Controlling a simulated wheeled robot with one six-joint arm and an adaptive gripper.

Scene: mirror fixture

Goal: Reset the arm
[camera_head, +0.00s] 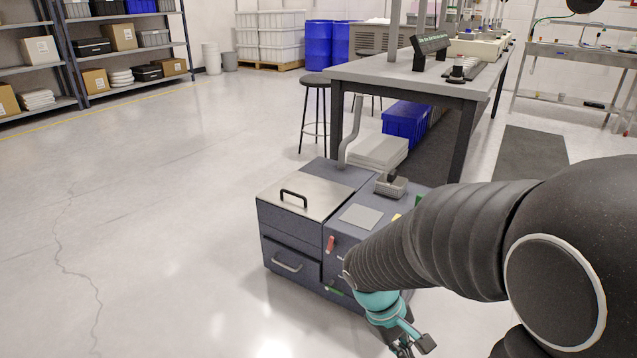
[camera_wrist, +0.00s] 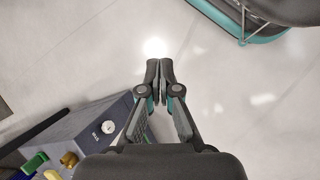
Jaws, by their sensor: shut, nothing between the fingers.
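My gripper (camera_wrist: 160,70) is shut and empty in the wrist view, with its two fingertips together over the pale floor. In the head view my gripper (camera_head: 412,350) hangs at the bottom edge, partly cut off, at the end of my dark ribbed arm. It is in front of a dark grey fixture cabinet (camera_head: 290,238), apart from it as far as I can tell. The cabinet also shows at the lower left of the wrist view (camera_wrist: 85,128), beside my gripper, with a white knob (camera_wrist: 108,127) on its face. My arm hides the cabinet's right side.
A workbench (camera_head: 425,80) stands behind the cabinet, with a stool (camera_head: 314,85) at its left and a blue crate (camera_head: 405,122) beneath. Shelves (camera_head: 70,50) with boxes stand at the far left. The floor (camera_head: 140,220) left of the cabinet is clear.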

